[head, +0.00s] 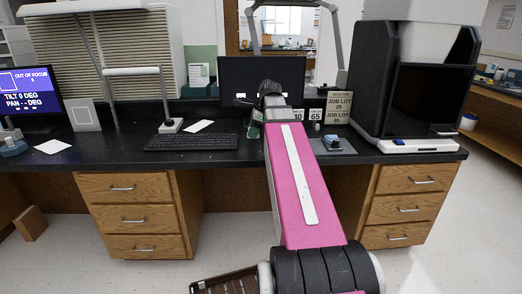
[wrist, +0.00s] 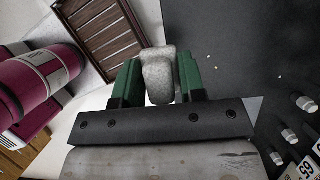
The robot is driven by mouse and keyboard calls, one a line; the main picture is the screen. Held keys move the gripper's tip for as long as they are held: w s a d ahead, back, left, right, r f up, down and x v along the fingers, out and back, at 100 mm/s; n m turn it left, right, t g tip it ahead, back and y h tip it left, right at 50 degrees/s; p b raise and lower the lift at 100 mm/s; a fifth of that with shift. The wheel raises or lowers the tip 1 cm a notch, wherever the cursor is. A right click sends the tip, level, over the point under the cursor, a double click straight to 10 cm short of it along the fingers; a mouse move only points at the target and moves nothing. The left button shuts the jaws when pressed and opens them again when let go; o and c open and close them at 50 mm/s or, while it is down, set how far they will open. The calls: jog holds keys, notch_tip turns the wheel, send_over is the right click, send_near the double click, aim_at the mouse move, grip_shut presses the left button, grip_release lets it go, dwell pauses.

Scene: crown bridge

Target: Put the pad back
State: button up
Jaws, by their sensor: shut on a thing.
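My gripper (wrist: 159,88) shows two green fingers in the wrist view. They are shut on a grey speckled, blocky thing (wrist: 158,80), which looks like the pad. It sits between the fingers and sticks out past their tips. In the head view my gripper (head: 255,128) is a small green bit beside my pink arm, over the black desk (head: 225,166) near the dark monitor. The arm hides most of it there, and I cannot make out the pad in that view.
A brown slatted crate (wrist: 103,35) shows in the wrist view and low in the head view (head: 226,283). On the desk are a keyboard (head: 193,142), a lamp (head: 170,126), number cards (head: 315,116), a small dark tray (head: 333,145) and a large black machine (head: 420,90).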

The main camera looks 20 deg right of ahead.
jog(key=w+d+f, duration=0.2)
jog(key=d, duration=0.1)
jog(key=w+d+f, duration=0.2)
jog(key=d, duration=0.1)
jog(key=w+d+f, duration=0.2)
jog(key=d, duration=0.1)
jog(key=shift+w+d+f, duration=0.15)
jog(key=shift+w+f, duration=0.05)
jog(key=shift+f, duration=2.2)
jog(key=shift+f, duration=0.1)
jog(key=o, duration=1)
jog(key=shift+o, duration=0.2)
jog(key=v, duration=1.2)
jog(key=shift+s, duration=0.1)
